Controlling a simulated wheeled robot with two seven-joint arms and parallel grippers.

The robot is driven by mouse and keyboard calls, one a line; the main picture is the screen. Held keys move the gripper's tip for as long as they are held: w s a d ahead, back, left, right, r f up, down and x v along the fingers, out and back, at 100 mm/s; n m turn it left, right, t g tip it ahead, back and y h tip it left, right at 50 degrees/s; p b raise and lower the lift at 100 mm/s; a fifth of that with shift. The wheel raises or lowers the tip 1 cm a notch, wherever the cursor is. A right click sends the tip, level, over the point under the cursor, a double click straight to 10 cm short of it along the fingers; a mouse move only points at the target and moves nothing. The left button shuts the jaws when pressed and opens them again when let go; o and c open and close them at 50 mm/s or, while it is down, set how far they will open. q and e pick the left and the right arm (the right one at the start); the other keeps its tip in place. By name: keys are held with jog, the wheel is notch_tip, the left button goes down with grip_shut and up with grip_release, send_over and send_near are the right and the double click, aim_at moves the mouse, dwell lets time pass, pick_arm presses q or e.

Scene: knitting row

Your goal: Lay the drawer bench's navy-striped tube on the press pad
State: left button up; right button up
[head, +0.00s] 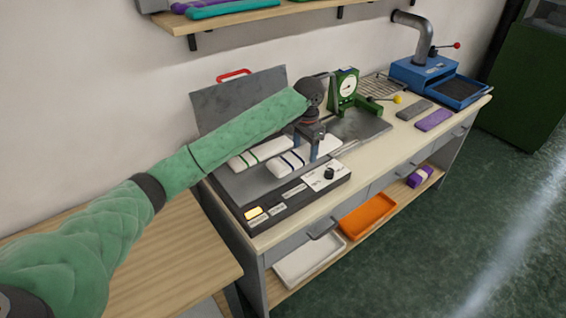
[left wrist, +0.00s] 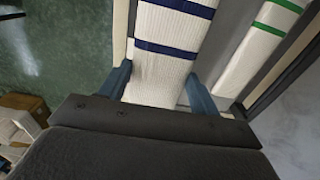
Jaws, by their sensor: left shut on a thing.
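The navy-striped tube (head: 292,162) is white and flat with dark blue bands. It lies level over the press pad (head: 236,186), in front of a white tube with green stripes (head: 248,156); I cannot tell whether it touches the pad. My left gripper (head: 308,150) comes down from above and is shut across the navy-striped tube near its right end. In the left wrist view the tube (left wrist: 160,60) runs between my blue fingers (left wrist: 160,84), with the green-striped tube (left wrist: 262,45) beside it, apart. My right gripper is not in view.
The press's grey lid (head: 225,105) stands open behind the pad. Its control panel (head: 325,178) is in front. A green dial gauge (head: 345,88), purple piece (head: 434,120), grey piece (head: 414,109) and blue machine (head: 425,75) stand farther right. Trays (head: 367,215) sit on the lower shelf.

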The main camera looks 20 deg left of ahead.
pick_arm(q)
jog(key=a+f+p, duration=0.1)
jog(key=a, duration=0.1)
jog(key=w+a+f+p, duration=0.1)
jog(key=a+f, duration=0.1)
jog(key=a, duration=0.1)
jog(key=a+f+p, duration=0.1)
jog(key=a+f, duration=0.1)
jog(key=a, duration=0.1)
jog(key=shift+w+a, duration=0.25)
jog(key=shift+w+a+f+p, duration=0.1)
jog(key=shift+a+f+p, duration=0.3)
jog(key=shift+a, duration=0.05)
notch_tip(320, 180, down, 3)
jog(key=shift+a+f+p, duration=0.1)
jog(key=shift+p, duration=0.9)
jog(key=shift+f, duration=0.5)
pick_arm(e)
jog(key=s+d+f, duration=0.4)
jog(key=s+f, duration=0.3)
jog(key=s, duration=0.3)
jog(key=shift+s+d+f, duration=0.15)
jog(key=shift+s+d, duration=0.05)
pick_arm(q)
jog(key=o, duration=0.9)
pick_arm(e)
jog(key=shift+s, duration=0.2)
